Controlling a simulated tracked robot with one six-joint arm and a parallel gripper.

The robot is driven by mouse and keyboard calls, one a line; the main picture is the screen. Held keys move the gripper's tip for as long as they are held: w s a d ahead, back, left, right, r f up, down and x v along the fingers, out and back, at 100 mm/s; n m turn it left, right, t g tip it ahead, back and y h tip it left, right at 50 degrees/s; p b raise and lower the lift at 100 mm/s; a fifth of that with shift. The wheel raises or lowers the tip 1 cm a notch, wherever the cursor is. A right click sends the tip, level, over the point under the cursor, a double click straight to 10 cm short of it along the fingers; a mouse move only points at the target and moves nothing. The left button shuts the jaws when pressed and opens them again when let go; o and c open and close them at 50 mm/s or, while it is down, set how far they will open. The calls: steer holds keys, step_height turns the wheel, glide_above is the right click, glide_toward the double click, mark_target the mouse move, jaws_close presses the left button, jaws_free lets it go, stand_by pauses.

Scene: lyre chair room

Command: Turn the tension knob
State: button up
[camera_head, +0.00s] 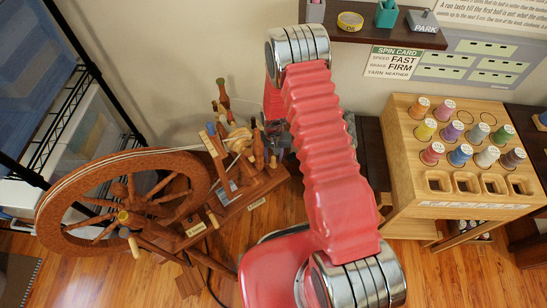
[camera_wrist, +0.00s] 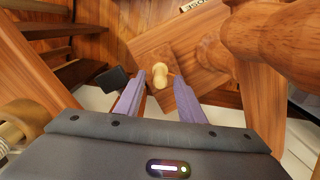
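A wooden spinning wheel with a large brown wheel (camera_head: 120,205) stands left of my arm in the head view. In the wrist view a small pale knob (camera_wrist: 159,76), apparently the tension knob, sits on a wooden part of it. My gripper (camera_wrist: 160,82) is open, with its two purple fingers on either side of the knob, tips close to it. I see a gap at the right finger; contact at the left cannot be told. In the head view my red arm mostly hides the gripper (camera_head: 277,138), and the knob cannot be made out.
Turned wooden posts (camera_head: 222,95) rise close to the gripper, and a thick one (camera_wrist: 262,35) fills the wrist view's upper right. A thread rack (camera_head: 405,165) stands right of my arm. A shelf (camera_head: 370,32) is on the back wall. Wire shelving (camera_head: 60,140) is at left.

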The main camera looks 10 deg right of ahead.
steer(key=shift+f, duration=0.55)
steer(key=shift+c, duration=0.4)
jaws_close()
